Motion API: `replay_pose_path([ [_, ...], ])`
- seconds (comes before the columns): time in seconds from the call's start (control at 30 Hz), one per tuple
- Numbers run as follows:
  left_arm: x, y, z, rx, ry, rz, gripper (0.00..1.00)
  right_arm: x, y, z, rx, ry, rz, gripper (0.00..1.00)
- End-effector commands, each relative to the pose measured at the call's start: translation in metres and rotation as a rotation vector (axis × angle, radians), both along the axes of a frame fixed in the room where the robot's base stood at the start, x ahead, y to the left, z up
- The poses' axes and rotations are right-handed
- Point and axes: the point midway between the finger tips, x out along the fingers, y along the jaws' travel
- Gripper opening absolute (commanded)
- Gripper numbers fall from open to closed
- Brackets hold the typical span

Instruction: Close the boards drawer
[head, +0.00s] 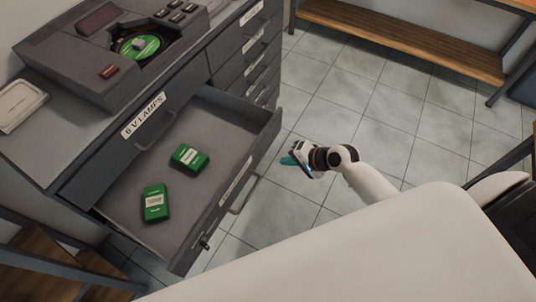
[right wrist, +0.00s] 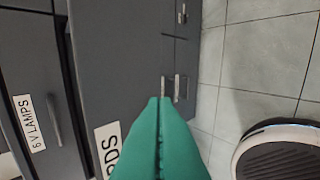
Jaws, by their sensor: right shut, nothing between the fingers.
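The boards drawer (head: 190,115) is pulled out of the grey cabinet in the head view, and two green boxes (head: 187,158) (head: 155,202) lie in it. Its front carries a white label (head: 238,178) and a bar handle (head: 243,196). In the right wrist view a label ending in "DS" (right wrist: 108,150) shows on a grey front, partly hidden by my fingers. My right gripper (head: 289,160) is shut and empty, with teal fingers, to the right of the drawer front and apart from it in the head view. My left gripper is not in view.
A closed drawer labelled "6 V LAMPS" (head: 143,116) is directly above. A grey device with a green disc (head: 137,46) stands on the cabinet top. A wooden bench (head: 400,40) stands at the back. The tiled floor (head: 345,105) right of the cabinet is clear.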

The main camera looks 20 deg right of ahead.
Motion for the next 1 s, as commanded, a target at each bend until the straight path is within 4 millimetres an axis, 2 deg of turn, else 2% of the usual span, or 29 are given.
replay_pose_path([
  [0.2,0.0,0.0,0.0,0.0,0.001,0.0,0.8,0.028,0.021,-0.031,0.002,-0.001,-0.001,0.0],
  [0.43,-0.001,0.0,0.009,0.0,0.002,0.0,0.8,0.051,0.039,-0.028,-0.002,-0.002,-0.002,0.0],
  [1.0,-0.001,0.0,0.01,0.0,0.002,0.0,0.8,0.057,0.044,-0.029,-0.002,-0.001,-0.001,0.0],
])
